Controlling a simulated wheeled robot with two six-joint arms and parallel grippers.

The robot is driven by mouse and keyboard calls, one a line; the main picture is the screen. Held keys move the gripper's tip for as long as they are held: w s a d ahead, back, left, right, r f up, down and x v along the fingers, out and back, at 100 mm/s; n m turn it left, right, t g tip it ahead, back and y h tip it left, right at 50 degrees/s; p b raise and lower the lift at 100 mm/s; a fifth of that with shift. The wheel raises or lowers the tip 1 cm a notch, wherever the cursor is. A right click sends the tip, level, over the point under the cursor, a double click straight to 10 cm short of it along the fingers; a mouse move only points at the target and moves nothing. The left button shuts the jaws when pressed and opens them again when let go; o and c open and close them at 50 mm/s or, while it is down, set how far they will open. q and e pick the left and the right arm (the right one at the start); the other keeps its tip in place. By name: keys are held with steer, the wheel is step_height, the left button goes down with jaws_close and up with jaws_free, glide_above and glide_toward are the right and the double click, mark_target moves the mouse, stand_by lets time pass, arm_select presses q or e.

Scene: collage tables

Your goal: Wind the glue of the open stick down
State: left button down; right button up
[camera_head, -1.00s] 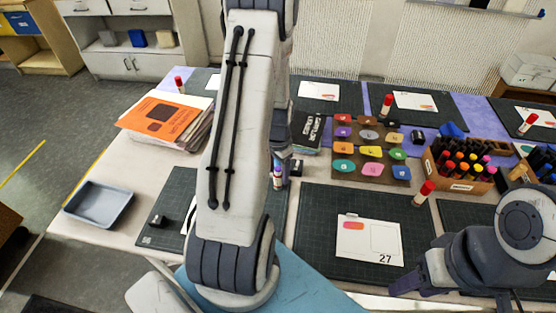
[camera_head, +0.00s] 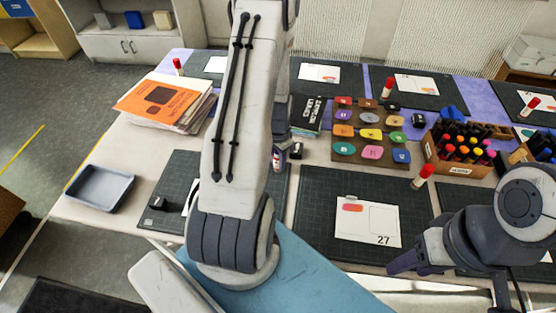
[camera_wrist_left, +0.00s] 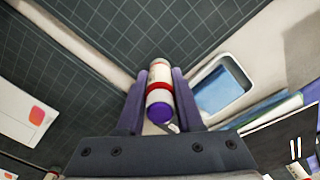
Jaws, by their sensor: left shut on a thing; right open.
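The glue stick (camera_wrist_left: 159,93) is between the fingers of my left gripper (camera_wrist_left: 160,100) in the left wrist view. It has a white body, a red band and a purple end facing the camera. My left gripper is shut on it. In the head view only a small part of the glue stick (camera_head: 277,162) shows beside my left arm, above the left cutting mat (camera_head: 170,235); the arm hides much of the gripper. My right gripper (camera_head: 408,262) is open and empty at the front right, near the table's front edge.
Other red-capped glue sticks stand on the mats, one at the middle right (camera_head: 423,176). A marker crate (camera_head: 450,168) and a tile board (camera_head: 370,143) stand behind. A grey tray (camera_head: 99,187) and stacked books (camera_head: 165,103) are on the left. A card marked 27 (camera_head: 368,222) lies on the centre mat.

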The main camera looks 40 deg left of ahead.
stand_by(0.6)
arm_select(q)
steer(key=n, duration=0.7)
steer(key=shift+f+p, duration=0.15)
steer(key=shift+p, duration=0.15)
steer(key=n, duration=0.2)
steer(key=shift+n, duration=0.4)
steer(key=n, duration=0.4)
steer(key=shift+n+p, duration=0.4)
jaws_free()
